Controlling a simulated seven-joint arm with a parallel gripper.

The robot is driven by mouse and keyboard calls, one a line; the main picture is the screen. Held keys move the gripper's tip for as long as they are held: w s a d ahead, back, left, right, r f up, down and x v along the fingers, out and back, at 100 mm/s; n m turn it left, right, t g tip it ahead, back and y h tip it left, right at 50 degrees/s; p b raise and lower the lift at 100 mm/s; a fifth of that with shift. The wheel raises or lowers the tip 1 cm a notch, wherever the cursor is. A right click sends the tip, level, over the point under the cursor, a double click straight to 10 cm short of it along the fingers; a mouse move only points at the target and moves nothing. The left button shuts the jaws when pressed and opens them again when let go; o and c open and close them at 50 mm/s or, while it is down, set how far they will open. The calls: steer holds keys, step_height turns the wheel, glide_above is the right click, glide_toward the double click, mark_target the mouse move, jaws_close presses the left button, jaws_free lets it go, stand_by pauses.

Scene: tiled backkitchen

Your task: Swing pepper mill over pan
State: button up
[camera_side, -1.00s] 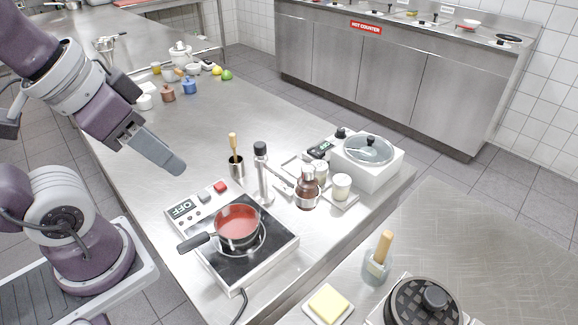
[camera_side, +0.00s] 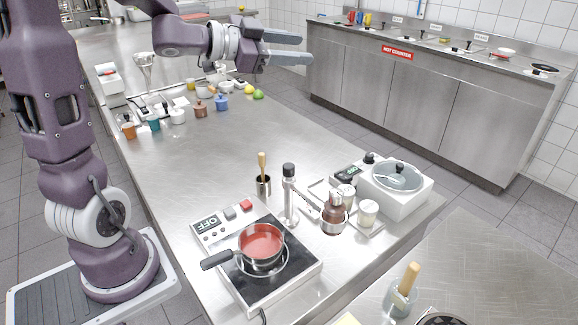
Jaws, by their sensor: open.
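The red pan (camera_side: 262,243) with a black handle sits on the black hob plate (camera_side: 247,292), which has an OFF display. A metal post (camera_side: 290,200) with a black top stands just behind the pan's right side. An arm reaches from it rightward to a dark brown, metal-banded bottle-shaped thing (camera_side: 334,214), seemingly the pepper mill. This is right of the pan, not over it. My gripper (camera_side: 308,48) is open and empty, high above the far part of the counter, fingers pointing right, well away from mill and pan.
A white cooker with a glass lid (camera_side: 397,177) and a small white-lidded jar (camera_side: 367,213) stand to the right. Several small pots and fruit line the far counter. The counter's middle is clear.

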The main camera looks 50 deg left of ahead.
mark_target(289, 165)
steer(key=s+d+f+m+g+h, duration=0.2)
steer(key=s+g+h, duration=0.1)
steer(key=s+h, duration=0.3)
steer(key=s+d+f+m+g+h, duration=0.1)
steer(key=s+f+g+h, duration=0.15)
steer(key=s+h, duration=0.35)
step_height(289, 165, down, 16)
steer(key=shift+m, duration=0.3)
steer(key=x, duration=0.7)
steer(key=shift+s+d+r, duration=0.1)
steer(key=shift+d+r, duration=0.05)
steer(key=shift+d, duration=0.1)
steer(key=shift+c, duration=0.3)
jaws_close()
